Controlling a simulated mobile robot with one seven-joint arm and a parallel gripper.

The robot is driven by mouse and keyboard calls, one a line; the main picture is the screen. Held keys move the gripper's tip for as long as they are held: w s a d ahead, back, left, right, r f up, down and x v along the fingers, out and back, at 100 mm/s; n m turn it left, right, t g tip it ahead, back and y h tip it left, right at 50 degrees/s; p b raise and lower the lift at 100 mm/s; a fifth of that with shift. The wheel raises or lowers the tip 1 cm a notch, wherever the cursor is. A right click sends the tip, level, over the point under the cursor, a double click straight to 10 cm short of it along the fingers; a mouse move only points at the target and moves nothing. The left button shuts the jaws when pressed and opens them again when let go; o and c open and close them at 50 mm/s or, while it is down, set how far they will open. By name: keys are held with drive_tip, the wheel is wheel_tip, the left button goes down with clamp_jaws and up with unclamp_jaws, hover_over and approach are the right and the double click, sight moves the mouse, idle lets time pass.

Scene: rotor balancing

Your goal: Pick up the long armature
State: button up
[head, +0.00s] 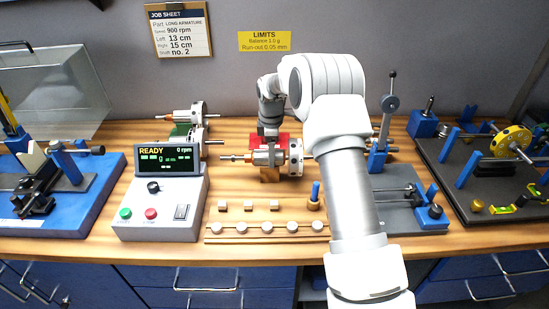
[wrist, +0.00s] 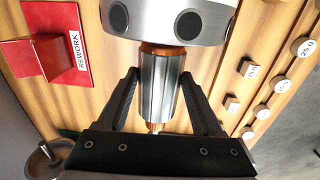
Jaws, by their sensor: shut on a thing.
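An armature (head: 262,157) with a steel shaft, a grey ribbed body, copper-coloured ends and a large holed disc at its right end lies crosswise near the bench middle in the head view. My gripper (head: 268,139) reaches it from above. In the wrist view the two black fingers (wrist: 158,95) are shut on either side of its ribbed body (wrist: 160,85), and its disc (wrist: 170,18) fills the top. A wooden support (head: 269,174) shows just under it. I cannot tell whether they touch. Other armatures (head: 187,115) lie at the back left, partly hidden behind the console.
A red REWORK tray (wrist: 78,72) is close beside the held armature. The READY console (head: 160,208) stands left. Small blocks and round weights (head: 240,228) line the front. A grey-based press (head: 420,215) is right, and a balancing stand with a yellow disc (head: 510,141) is far right.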

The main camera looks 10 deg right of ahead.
clamp_jaws()
drive_tip(key=shift+w+r, duration=0.1)
drive_tip(key=shift+r, duration=0.1)
